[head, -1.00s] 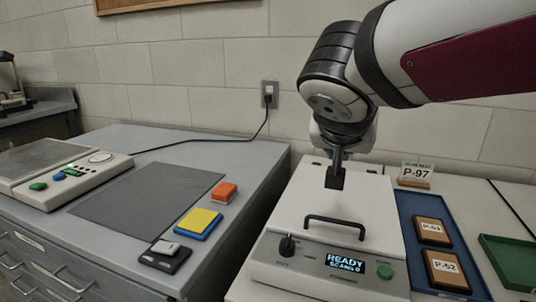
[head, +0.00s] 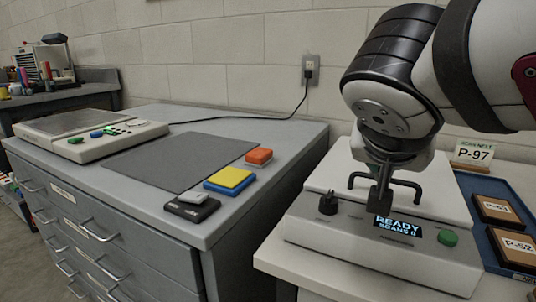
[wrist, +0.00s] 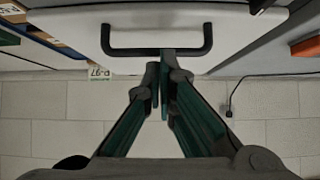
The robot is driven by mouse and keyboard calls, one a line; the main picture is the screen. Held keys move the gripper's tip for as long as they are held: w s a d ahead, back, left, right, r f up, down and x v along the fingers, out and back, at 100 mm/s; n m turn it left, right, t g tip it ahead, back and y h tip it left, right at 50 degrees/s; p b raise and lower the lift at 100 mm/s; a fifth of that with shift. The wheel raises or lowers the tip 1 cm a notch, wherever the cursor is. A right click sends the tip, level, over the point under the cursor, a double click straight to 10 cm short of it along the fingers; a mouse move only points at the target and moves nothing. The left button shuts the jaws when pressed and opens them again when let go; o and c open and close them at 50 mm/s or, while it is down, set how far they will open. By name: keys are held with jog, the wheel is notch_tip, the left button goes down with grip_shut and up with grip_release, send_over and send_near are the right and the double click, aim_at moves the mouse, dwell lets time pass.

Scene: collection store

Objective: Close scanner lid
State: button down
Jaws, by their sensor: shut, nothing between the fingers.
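The scanner (head: 385,257) is a pale box at the right of the head view, with a black knob, a green button and a display reading "READY SCANS 0". Its white lid (head: 325,178) lies over the body; I cannot tell whether a small gap is left under it. The lid's black handle (head: 407,186) stands near the front edge; it also shows in the wrist view (wrist: 125,52). My gripper (head: 380,207) is shut and empty, pointing down at the handle. In the wrist view my fingertips (wrist: 160,68) overlap or nearly touch the handle bar; contact is unclear.
A blue tray (head: 478,232) with labelled blocks and a P-97 card (head: 473,154) stand right of the scanner. A grey cabinet (head: 140,215) on the left carries a mat, coloured blocks and another device (head: 95,138). A gap separates cabinet and scanner table.

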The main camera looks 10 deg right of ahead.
jog(key=shift+s+a+f+b, duration=0.1)
jog(key=shift+s+f+b, duration=0.05)
jog(key=shift+f+b, duration=0.5)
jog(key=shift+s+a+f+b, duration=0.1)
jog(key=shift+f+b, duration=0.3)
jog(key=shift+f, duration=0.35)
jog(key=shift+r, duration=0.1)
